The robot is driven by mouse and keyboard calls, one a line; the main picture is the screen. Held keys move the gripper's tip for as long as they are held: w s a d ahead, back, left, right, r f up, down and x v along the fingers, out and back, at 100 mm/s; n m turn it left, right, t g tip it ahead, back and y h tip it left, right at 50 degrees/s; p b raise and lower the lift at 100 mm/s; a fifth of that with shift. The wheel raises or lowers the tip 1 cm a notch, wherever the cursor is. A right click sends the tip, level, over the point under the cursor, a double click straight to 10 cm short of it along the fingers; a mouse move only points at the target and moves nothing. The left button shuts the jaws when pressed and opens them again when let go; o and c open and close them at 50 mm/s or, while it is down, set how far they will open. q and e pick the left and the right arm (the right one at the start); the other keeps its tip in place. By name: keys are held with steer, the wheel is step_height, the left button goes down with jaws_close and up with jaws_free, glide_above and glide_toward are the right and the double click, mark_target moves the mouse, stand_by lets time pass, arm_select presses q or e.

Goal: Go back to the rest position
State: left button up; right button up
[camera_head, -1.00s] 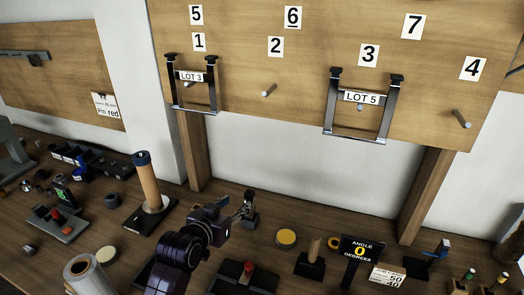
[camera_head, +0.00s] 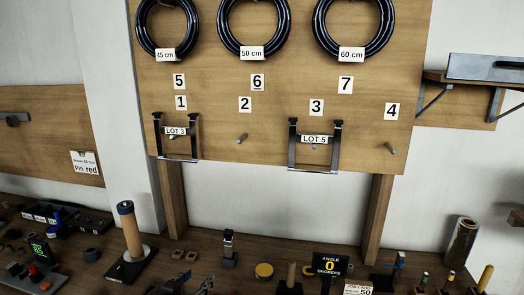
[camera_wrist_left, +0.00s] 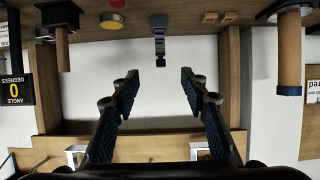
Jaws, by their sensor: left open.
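My left gripper (camera_head: 207,284) shows only at the bottom edge of the head view, in front of the bench, with most of its arm cut off. In the left wrist view, which shows the scene upside down, the left gripper (camera_wrist_left: 160,77) has its two dark fingers spread wide with nothing between them. Past the fingertips are the pale wall and a small dark stand (camera_wrist_left: 159,42) on the bench. My right gripper is not in view.
The bench holds a tan cylinder on a dark base (camera_head: 132,232), a yellow disc (camera_head: 264,270), and an angle display (camera_head: 330,265). The pegboard (camera_head: 220,135) carries two metal frames labelled LOT 3 (camera_head: 176,157) and LOT 5 (camera_head: 315,166), with black hose coils (camera_head: 253,48) above.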

arm_select(q)
steer(key=s+f+g, duration=0.1)
steer(key=s+f, duration=0.3)
steer(key=s, duration=0.2)
steer(key=s+f+g, duration=0.2)
steer(key=s+f, duration=0.1)
steer(key=s, duration=0.3)
steer(key=s+a+f+g+y, duration=0.1)
steer(key=s+f+g, duration=0.1)
steer(key=s+f, duration=0.2)
steer(key=shift+s+f, duration=0.2)
steer(key=shift+s, duration=0.3)
steer(key=shift+s+f, duration=0.15)
steer(key=shift+s, duration=0.35)
steer(key=s+a+f+g+y, duration=0.1)
steer(key=s+f+g, duration=0.1)
steer(key=s, duration=0.7)
steer(key=s+a+f+g, duration=0.1)
steer(key=s+g, duration=0.2)
steer(key=s, duration=0.6)
step_height(320, 180, down, 26)
steer(key=s+g, duration=0.1)
steer(key=s, duration=0.1)
steer(key=s+a+f+g, duration=0.1)
steer(key=s+a+f, duration=0.2)
steer(key=s+f, duration=1.3)
steer(key=shift+s+f+y, duration=0.3)
steer(key=shift+s+f, duration=0.05)
steer(key=shift+s, duration=0.15)
